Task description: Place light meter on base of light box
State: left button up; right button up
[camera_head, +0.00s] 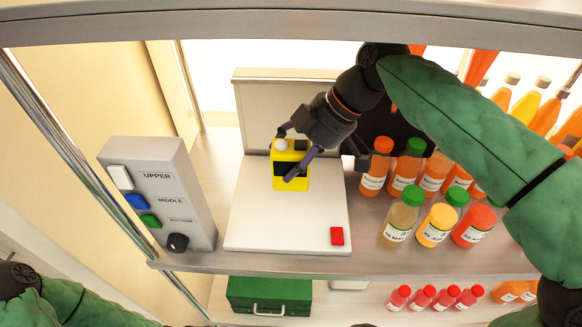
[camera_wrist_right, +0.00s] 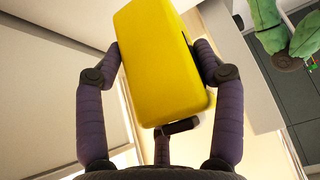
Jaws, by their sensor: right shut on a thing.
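The light meter is a yellow block with a dark display and a pale round top (camera_head: 291,180). It fills the middle of the right wrist view (camera_wrist_right: 163,62). My right gripper (camera_head: 289,153) is shut on it, fingers on both sides. The light box has a flat white base (camera_head: 262,222) and an upright panel (camera_head: 252,115) behind it, with a red square button (camera_head: 337,236) on the base. The meter shows over the rear middle of the base; I cannot tell whether it touches it. My left arm shows at the lower left, but its gripper is out of view.
A grey control box (camera_head: 180,185) with coloured buttons and a knob stands left of the base. Several juice bottles (camera_head: 437,223) stand close to its right. A shelf beam (camera_head: 290,30) crosses above. A green case (camera_head: 268,294) and small bottles are on the shelf below.

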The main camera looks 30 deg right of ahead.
jog(key=shift+w+d+f+b, duration=0.25)
jog(key=shift+w+d+f, duration=0.2)
jog(key=shift+w+f, duration=0.8)
jog(key=shift+w+d+f+b, duration=0.25)
jog(key=shift+w+d+f, duration=0.3)
jog(key=shift+f, duration=1.35)
jog(key=shift+w+d+f+b, duration=0.35)
jog(key=shift+w+f, duration=0.6)
jog(key=shift+f, duration=0.6)
jog(key=shift+f, duration=0.2)
jog(key=o, duration=1.4)
jog(key=shift+r, duration=0.25)
jog(key=p+v, duration=0.1)
jog(key=v, duration=1.1)
jog(key=shift+p, duration=0.4)
